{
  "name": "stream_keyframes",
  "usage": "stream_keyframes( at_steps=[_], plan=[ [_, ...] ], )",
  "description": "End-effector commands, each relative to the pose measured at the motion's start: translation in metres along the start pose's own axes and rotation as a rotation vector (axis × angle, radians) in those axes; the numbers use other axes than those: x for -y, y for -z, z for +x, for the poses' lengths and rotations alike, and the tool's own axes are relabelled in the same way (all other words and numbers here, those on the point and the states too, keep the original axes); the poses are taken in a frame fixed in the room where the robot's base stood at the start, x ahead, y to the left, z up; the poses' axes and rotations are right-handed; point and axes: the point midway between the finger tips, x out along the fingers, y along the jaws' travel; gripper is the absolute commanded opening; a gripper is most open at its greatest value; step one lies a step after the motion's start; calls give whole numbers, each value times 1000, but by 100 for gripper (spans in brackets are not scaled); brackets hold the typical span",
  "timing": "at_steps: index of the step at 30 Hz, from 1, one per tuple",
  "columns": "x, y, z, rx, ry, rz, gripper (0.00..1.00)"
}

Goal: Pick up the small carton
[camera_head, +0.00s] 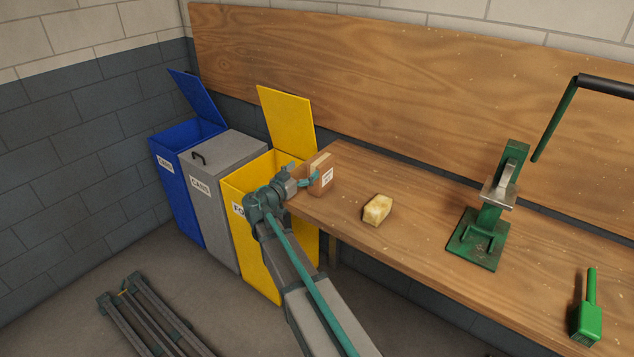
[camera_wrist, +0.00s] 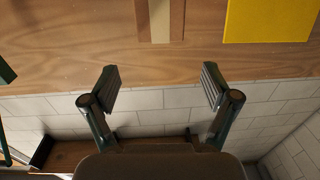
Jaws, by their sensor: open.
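In the wrist view the carton (camera_wrist: 160,20) shows at the top edge, brown with a pale tape strip, mostly cut off. My gripper (camera_wrist: 161,87) is open there, with nothing between its fingers. The carton lies beyond the fingertips, roughly centred between them.
A yellowish foam block (camera_head: 377,210) lies on the bench (camera_head: 420,240) right of the carton. A green press (camera_head: 488,225) and a green tool (camera_head: 587,315) stand farther right. The open yellow bin (camera_head: 262,270), grey bin (camera_head: 208,215) and blue bin (camera_head: 177,190) stand left of the bench.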

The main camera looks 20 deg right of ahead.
Motion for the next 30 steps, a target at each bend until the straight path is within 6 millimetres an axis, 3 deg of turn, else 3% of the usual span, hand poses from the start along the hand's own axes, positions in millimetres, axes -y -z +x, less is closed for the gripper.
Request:
stream_keyframes(
  at_steps=[1,6,11,21,30],
  plan=[
    [0,-14,0,0,0,0,86],
    [0,-32,0,0,0,0,86],
    [1,-32,7,0,-1,-1,86],
    [1,-30,52,1,-1,-1,86],
    [1,-27,71,0,-1,-1,86]
  ],
)
